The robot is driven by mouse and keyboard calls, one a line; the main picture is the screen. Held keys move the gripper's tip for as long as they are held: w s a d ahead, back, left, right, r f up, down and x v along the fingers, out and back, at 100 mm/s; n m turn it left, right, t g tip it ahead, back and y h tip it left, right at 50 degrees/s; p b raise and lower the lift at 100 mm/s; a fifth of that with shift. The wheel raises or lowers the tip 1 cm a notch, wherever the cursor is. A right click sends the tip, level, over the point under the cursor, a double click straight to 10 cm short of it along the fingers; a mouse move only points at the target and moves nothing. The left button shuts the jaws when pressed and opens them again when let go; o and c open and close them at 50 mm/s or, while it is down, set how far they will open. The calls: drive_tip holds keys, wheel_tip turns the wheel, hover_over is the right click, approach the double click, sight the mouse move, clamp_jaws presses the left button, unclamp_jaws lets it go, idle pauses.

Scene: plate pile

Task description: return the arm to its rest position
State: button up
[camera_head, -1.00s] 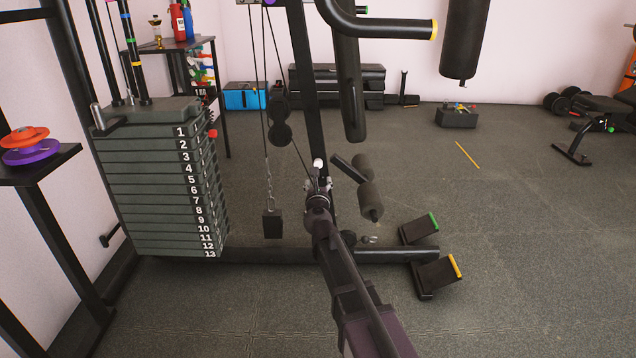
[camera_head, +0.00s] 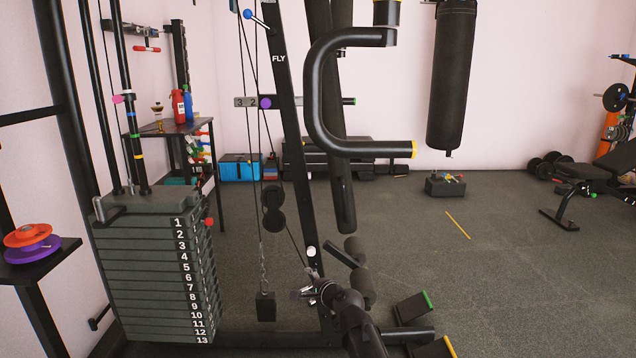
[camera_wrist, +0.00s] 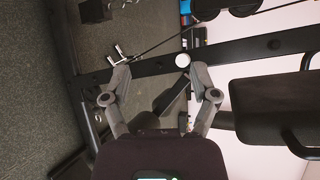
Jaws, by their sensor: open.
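My gripper (camera_head: 314,288) is in front of the lower part of the gym machine's slanted black post (camera_head: 284,120) in the head view. In the wrist view my gripper (camera_wrist: 160,78) has its two grey fingers spread apart with nothing held between them. A white round knob (camera_wrist: 183,60) on the machine's frame shows just beyond the fingertips. It also shows in the head view (camera_head: 311,252), above the gripper. My arm reaches in from the bottom of the head view.
A numbered weight stack (camera_head: 155,270) stands to the left. Orange and purple plates (camera_head: 28,234) lie on a small stand (camera_head: 50,252) at the far left. A punching bag (camera_head: 452,75) hangs at the back. Open floor (camera_head: 520,290) lies to the right.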

drive_tip(key=s+d+f+n+g+h+p, duration=0.1)
drive_tip(key=s+d+n+g+h+p, duration=0.95)
drive_tip(key=s+d, duration=1.1)
wheel_tip(320, 180, up, 37)
drive_tip(key=s+a+n+g+y+p, duration=0.1)
drive_tip(key=a+n+y+p, duration=0.1)
drive_tip(key=p, duration=3.6)
drive_tip(key=shift+s+r+n+g, duration=0.2)
drive_tip(key=shift+s+n+g, duration=0.15)
drive_tip(key=shift+n, duration=0.4)
drive_tip(key=shift+y, duration=0.25)
